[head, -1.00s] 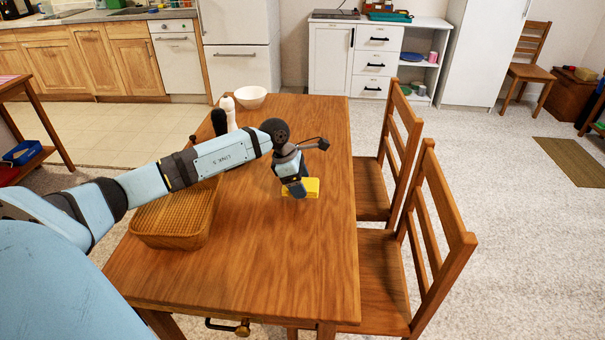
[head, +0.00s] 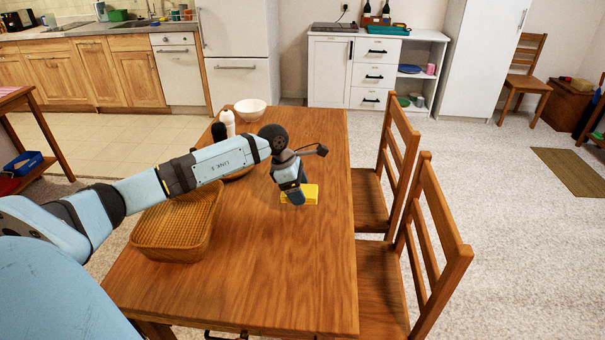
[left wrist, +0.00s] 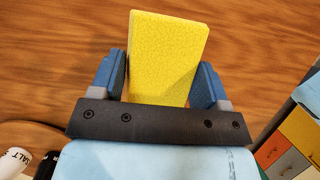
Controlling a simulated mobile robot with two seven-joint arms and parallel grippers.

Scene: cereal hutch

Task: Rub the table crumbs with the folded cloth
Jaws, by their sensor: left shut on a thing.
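The folded cloth is a yellow block-like piece (left wrist: 165,55) between the fingers of my left gripper (left wrist: 162,80) in the left wrist view. In the head view the cloth (head: 311,193) shows beside the left gripper (head: 292,197), at or just above the wooden table (head: 270,270); I cannot tell whether it touches. My left gripper is shut on the cloth. I make out no crumbs on the table. My right gripper is not in view.
A wicker basket (head: 165,240) sits on the table's left side, under my left arm. A white bowl (head: 250,109) and a white shaker (head: 227,123) stand toward the far end. Two wooden chairs (head: 432,240) line the right side. The near right tabletop is clear.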

